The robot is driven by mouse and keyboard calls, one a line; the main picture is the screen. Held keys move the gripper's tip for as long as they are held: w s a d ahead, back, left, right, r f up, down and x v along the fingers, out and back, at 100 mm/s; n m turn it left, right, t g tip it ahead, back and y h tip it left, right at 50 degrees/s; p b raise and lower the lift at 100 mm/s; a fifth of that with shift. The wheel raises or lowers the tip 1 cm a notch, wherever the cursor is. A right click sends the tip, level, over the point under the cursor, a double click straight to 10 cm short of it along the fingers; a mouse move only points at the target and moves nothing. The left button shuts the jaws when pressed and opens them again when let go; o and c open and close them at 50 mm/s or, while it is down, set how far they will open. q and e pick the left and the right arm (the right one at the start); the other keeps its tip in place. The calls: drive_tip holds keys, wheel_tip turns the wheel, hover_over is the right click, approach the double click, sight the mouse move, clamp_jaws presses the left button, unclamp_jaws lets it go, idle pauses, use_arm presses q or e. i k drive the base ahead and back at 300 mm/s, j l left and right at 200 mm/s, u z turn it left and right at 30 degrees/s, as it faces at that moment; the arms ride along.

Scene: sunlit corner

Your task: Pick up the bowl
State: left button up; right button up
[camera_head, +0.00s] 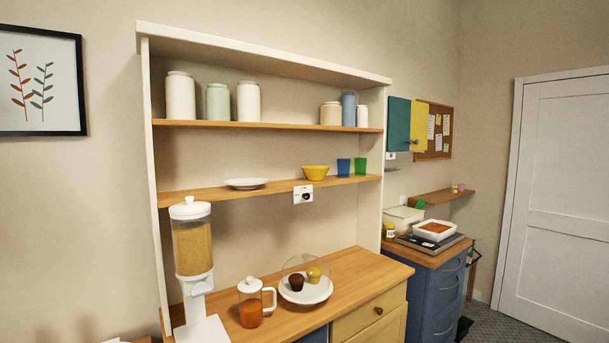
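A yellow bowl (316,173) stands upright on the lower wooden shelf (212,192) of the white hutch, right of its middle. A white plate (246,183) lies to its left on the same shelf. A blue cup (343,167) and a green cup (360,166) stand close to its right. Neither of my grippers shows in the head view.
The upper shelf (278,126) holds several jars. On the wooden counter (355,268) below stand a white dispenser (192,246), a jug (250,305) and a plate with two muffins under a clear dome. A small white box (303,194) sits below the bowl's shelf. A white door (561,185) is at right.

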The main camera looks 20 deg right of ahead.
sight(312, 173)
drive_tip(key=i+l+u, duration=0.35)
drive_tip(key=i+l, duration=0.35)
drive_tip(key=l, duration=0.15)
